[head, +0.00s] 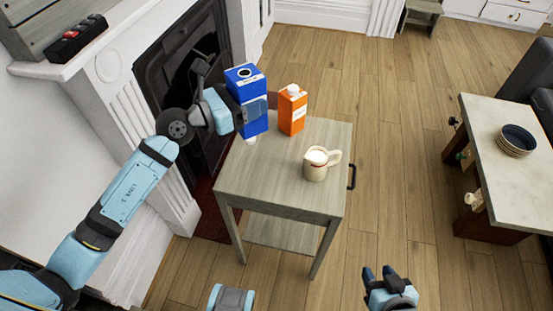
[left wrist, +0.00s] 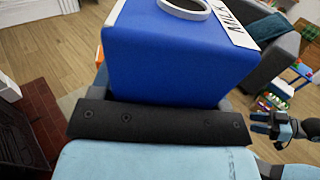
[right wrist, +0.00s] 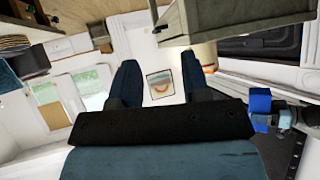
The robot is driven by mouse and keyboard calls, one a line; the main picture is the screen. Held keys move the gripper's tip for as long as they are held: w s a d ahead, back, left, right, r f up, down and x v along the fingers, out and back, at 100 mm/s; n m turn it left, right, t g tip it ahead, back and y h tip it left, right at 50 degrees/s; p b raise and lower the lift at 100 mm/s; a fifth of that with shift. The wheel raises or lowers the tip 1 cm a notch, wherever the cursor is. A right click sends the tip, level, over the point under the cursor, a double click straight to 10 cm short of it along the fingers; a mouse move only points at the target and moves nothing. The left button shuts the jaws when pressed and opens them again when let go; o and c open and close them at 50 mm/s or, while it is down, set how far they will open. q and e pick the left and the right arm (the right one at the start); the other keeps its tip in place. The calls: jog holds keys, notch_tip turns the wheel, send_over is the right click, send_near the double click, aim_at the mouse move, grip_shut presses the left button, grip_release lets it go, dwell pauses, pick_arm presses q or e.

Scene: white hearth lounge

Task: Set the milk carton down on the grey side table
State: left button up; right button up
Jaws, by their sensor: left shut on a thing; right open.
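The milk carton (head: 246,83) is blue with a white label and a round opening or ring on top. In the left wrist view the carton (left wrist: 180,55) fills the space beyond the gripper, with "MILK" lettering in view. My right gripper (head: 388,280) is open and empty, in front of the table and to its right.
An orange carton (head: 292,112) stands close to the right of the milk carton. A cream jug (head: 316,164) stands near the table's right side. The fireplace (head: 190,75) is at the left. A pale table (head: 510,180) with stacked bowls (head: 515,140) is at the right. The tabletop's front left is clear.

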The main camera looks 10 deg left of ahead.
pick_arm(q)
notch_tip(320, 180, down, 19)
jog(key=b, duration=0.8)
jog(key=shift+w+f, duration=0.1)
jog(key=shift+f, duration=0.25)
jog(key=o, duration=1.2)
pick_arm(e)
jog(key=shift+w+a+f+t+y, duration=0.2)
jog(key=shift+a+f+t, duration=0.1)
jog(key=shift+f, duration=0.3)
jog(key=shift+w+a+f+t+y, duration=0.15)
jog(key=shift+a+f+t, duration=0.15)
jog(key=shift+f, duration=0.25)
